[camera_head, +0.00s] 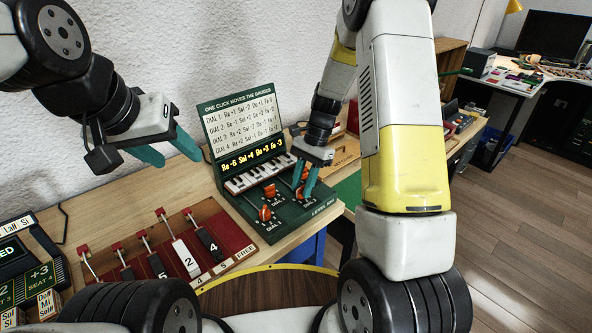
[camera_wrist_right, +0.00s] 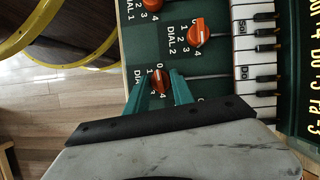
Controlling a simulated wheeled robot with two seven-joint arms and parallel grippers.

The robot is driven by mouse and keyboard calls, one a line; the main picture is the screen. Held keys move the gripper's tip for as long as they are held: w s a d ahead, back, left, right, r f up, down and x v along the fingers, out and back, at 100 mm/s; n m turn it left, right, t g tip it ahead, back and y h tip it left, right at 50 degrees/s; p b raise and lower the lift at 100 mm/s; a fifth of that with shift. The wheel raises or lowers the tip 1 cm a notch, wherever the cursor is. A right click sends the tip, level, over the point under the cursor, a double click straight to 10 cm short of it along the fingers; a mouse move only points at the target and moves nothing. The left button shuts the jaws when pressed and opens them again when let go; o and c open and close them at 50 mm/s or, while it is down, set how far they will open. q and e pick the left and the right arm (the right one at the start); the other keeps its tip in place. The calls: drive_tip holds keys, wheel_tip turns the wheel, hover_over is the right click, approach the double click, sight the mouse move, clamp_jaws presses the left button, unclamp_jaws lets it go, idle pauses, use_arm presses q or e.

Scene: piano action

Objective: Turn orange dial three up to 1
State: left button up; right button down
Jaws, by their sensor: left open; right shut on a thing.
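The dark green box (camera_head: 320,208) with orange dials stands on the wooden table. My right gripper (camera_head: 303,184) reaches down to it and is shut on an orange dial. In the right wrist view its two teal fingers lie on either side of dial three (camera_wrist_right: 160,81), with the label DIAL 3 beside it. The dial's exact setting is hard to read between the fingers. Dial 2 (camera_wrist_right: 198,33) is clear beside it; dial 1 (camera_wrist_right: 146,4) is at the top edge. My left gripper (camera_head: 172,157) is open and empty, above the table left of the box.
The box's lid (camera_head: 243,122) lists dial effects; its yellow display (camera_head: 253,160) appears to read Re -6, Sol +4, Do +3, Fa -3. Small piano keys (camera_head: 258,173) lie below it. A red board (camera_head: 217,222) with levers and numbered keys stands at the left.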

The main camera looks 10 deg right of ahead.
drive_tip(key=n+h, duration=0.1)
drive_tip(key=n, duration=0.3)
drive_tip(key=shift+w+a+g, duration=0.1)
drive_tip(key=shift+w+g, duration=0.05)
drive_tip(key=shift+g, duration=0.25)
drive_tip(key=shift+n+g+h, duration=0.3)
drive_tip(key=shift+n+h, duration=0.5)
drive_tip(key=shift+n, duration=1)
drive_tip(key=c, duration=1.1)
unclamp_jaws()
drive_tip(key=shift+v, duration=3.9)
drive_tip(key=shift+a+r, duration=0.1)
drive_tip(key=shift+a, duration=0.05)
